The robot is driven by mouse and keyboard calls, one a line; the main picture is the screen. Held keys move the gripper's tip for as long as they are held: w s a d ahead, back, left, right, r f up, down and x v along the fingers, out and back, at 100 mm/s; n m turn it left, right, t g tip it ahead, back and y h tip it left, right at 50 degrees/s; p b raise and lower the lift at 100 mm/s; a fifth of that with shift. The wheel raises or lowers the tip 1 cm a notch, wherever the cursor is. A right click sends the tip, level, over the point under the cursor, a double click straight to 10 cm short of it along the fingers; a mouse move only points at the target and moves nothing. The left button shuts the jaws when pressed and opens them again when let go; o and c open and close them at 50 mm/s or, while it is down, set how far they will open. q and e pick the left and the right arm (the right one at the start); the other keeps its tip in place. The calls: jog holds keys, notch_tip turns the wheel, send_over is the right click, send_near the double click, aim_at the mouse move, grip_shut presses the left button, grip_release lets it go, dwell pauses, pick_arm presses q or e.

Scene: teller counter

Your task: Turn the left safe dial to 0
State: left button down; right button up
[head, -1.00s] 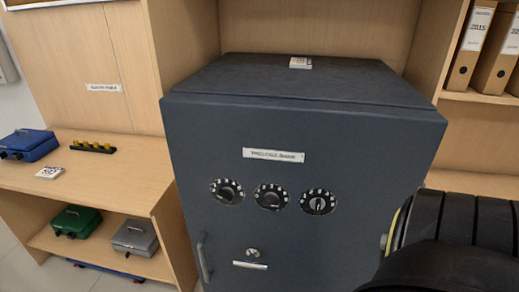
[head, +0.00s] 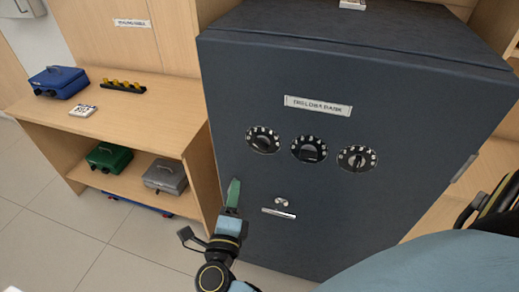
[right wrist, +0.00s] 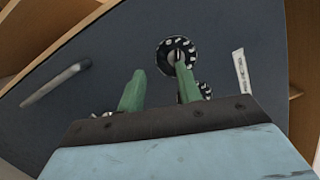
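The left safe dial (head: 263,140) is a round black dial with white marks and a grey knob, leftmost of three on the dark safe's door (head: 330,215). It also shows in the right wrist view (right wrist: 174,58), just past the fingertips. Its numbers are too small to read. My right gripper (head: 234,184) is below and left of this dial in the head view, by the door's left edge. Its two green fingers (right wrist: 158,80) stand apart with nothing between them. It hides the door handle in the head view. My left gripper is not in view.
The middle dial (head: 309,149) and right dial (head: 357,158) sit beside it under a label (head: 318,105). The door handle (right wrist: 55,84) shows in the right wrist view. A wooden desk (head: 150,120) with cash boxes stands left.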

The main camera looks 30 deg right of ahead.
aim_at(260, 149)
jog(key=w+d+r+m+g, duration=0.1)
jog(key=w+d, duration=0.1)
jog(key=d, duration=0.2)
jog(key=w+d+r+m+g+h+p, duration=0.1)
jog(key=w+d+m, duration=0.1)
jog(key=w+d, duration=0.1)
jog(key=w+d+r+m+g, duration=0.1)
jog(key=w+d+m, duration=0.1)
jog(key=d, duration=0.3)
jog(key=shift+w+h, duration=0.15)
jog(key=shift+h, duration=0.15)
jog(key=shift+c, duration=0.4)
grip_shut()
